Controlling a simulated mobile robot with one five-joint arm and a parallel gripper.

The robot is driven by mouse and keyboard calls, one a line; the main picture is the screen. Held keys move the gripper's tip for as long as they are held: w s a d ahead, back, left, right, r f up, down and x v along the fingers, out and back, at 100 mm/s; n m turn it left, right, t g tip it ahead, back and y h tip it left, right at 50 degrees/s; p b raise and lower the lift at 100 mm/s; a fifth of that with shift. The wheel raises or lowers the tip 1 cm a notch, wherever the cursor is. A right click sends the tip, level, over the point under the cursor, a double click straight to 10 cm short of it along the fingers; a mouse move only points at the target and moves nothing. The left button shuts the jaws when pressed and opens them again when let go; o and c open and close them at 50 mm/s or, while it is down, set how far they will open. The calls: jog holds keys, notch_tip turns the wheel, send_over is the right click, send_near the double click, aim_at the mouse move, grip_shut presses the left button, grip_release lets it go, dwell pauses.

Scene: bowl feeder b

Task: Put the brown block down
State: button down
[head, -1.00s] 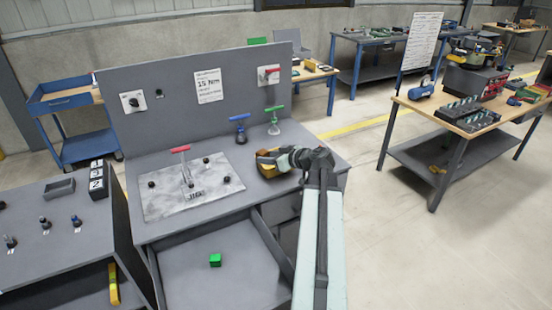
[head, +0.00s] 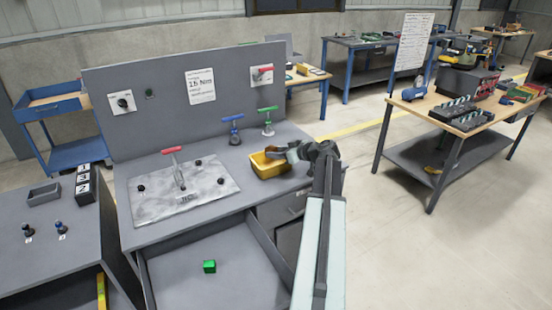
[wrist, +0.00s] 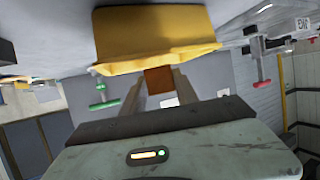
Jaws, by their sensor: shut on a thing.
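The brown block (wrist: 158,80) is between the two fingers of my gripper in the wrist view. My gripper (head: 280,152) is shut on it. In the head view the gripper is at the upper right edge of a yellow bin (head: 263,169) on the grey workbench, with its tip over the bin's opening. In the wrist view the yellow bin (wrist: 155,30) lies just beyond the block and hides its far end. I cannot tell whether the block touches the bin.
A green block (head: 209,266) lies in the open drawer (head: 180,280) below the bench top. Green (head: 268,120) and blue (head: 234,128) T-handles stand behind the bin. A metal plate (head: 150,200) with a red T-handle (head: 172,150) lies to the left. The bench top between plate and bin is clear.

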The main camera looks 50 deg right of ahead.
jog(key=shift+f+b, duration=0.5)
jog(key=shift+b, duration=0.1)
jog(key=c, duration=0.9)
grip_release()
jog(key=shift+r+p, duration=0.3)
jog(key=shift+p, duration=0.05)
jog(key=shift+r+p, duration=0.6)
jog(key=p+v, duration=0.2)
jog(key=v, duration=0.4)
jog(key=p+v, duration=0.2)
jog(key=v, duration=0.4)
jog(key=shift+f, duration=0.25)
